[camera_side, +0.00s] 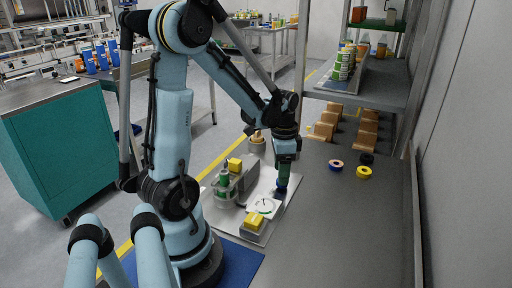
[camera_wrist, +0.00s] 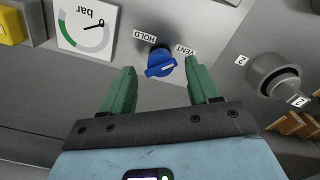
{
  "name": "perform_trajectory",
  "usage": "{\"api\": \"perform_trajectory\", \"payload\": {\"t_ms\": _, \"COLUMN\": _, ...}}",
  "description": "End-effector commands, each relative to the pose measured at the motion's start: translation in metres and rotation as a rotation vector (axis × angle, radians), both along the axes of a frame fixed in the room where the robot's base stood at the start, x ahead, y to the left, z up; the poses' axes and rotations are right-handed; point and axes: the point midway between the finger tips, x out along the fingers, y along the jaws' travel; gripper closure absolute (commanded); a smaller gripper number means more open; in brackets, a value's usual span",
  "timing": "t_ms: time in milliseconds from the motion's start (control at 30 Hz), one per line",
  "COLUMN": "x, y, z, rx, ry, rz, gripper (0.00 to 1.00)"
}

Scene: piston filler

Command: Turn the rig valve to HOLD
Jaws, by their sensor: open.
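The rig valve is a blue knob (camera_wrist: 160,63) below a HOLD label (camera_wrist: 145,36) on the left and a VENT label (camera_wrist: 185,50) on the right. Its grip bar lies nearly level, tilted slightly up to the right; I cannot tell for sure which label it points to. My gripper (camera_wrist: 161,72) is open, with one green finger on each side of the knob and visible gaps between. Whether the fingertips reach around its depth is unclear. In the side view, my gripper points down at the blue knob (camera_side: 281,187), which it partly hides.
A bar gauge (camera_wrist: 87,25) and a yellow block (camera_wrist: 10,27) are left of the valve. A grey round fitting (camera_wrist: 272,75) with "2" tags is to the right. In the side view, tape rolls (camera_side: 363,172) lie on the grey bench (camera_side: 335,220), mostly clear.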

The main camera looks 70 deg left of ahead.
Motion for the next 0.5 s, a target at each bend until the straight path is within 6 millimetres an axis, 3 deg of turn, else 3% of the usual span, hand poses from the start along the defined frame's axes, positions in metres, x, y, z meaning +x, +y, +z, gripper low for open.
{"api": "perform_trajectory", "payload": {"t_ms": 200, "x": 0.0, "y": 0.0, "z": -0.021, "rx": 0.0, "ry": -0.001, "rz": 0.0, "gripper": 0.4}}
{"api": "perform_trajectory", "payload": {"t_ms": 500, "x": 0.0, "y": 0.0, "z": -0.029, "rx": 0.0, "ry": -0.001, "rz": 0.0, "gripper": 0.4}}
